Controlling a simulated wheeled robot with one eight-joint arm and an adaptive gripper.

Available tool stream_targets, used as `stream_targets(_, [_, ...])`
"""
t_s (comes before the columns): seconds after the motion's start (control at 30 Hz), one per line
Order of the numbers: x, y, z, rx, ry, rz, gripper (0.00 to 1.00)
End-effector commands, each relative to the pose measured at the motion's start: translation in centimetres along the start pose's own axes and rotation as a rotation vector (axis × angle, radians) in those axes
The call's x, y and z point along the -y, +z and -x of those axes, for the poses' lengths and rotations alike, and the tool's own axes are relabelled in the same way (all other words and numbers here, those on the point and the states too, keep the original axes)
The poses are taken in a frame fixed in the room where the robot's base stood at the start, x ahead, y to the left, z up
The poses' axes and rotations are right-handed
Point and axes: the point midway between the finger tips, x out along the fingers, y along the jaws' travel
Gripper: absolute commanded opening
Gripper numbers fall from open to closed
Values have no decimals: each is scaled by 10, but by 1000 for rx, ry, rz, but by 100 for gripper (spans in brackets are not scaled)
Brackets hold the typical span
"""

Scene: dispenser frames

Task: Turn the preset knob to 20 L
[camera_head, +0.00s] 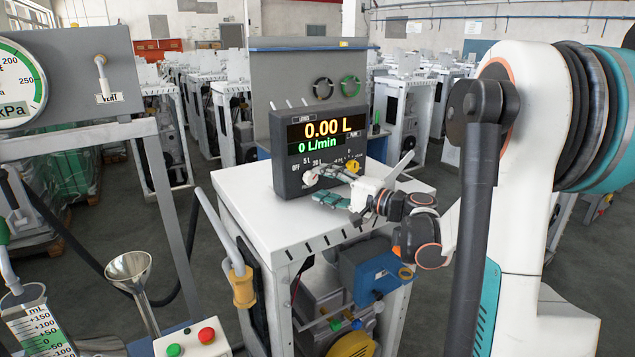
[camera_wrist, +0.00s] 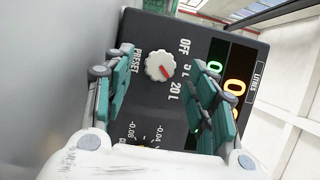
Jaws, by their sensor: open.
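The dispenser's dark control panel (camera_head: 290,150) stands on a white cabinet top and reads 0.00 L and 0 L/min. The white preset knob (camera_wrist: 155,62) has a red pointer line; its labels are OFF, 5 L and 20 L. The line appears to point between 5 L and 20 L, though the exact setting is hard to tell. In the head view the knob (camera_head: 310,178) is low on the panel's left. My gripper (camera_wrist: 163,82) is open, with its teal fingers on either side of the knob and gaps visible; contact is not seen. In the head view my gripper (camera_head: 328,184) is just in front of the panel.
A yellow knob (camera_head: 353,166) sits on the panel to the right of the gripper. The white cabinet top (camera_head: 240,185) is mostly clear. A nozzle with a yellow collar (camera_head: 242,288) hangs at the cabinet's left. A button box (camera_head: 190,342) stands at front left.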

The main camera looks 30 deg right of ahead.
Motion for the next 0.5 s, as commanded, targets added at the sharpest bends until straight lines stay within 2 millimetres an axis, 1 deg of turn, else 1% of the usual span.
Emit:
stream_targets(0.03, [0,-1,12,-4,0,0,52])
stream_targets(0.1, [0,-2,27,-4,0,0,52])
stream_targets(0.3, [0,-1,64,-3,0,0,52])
stream_targets(0.4, [0,-1,77,-2,0,0,52])
stream_targets(0.5, [0,-1,85,-2,0,0,52])
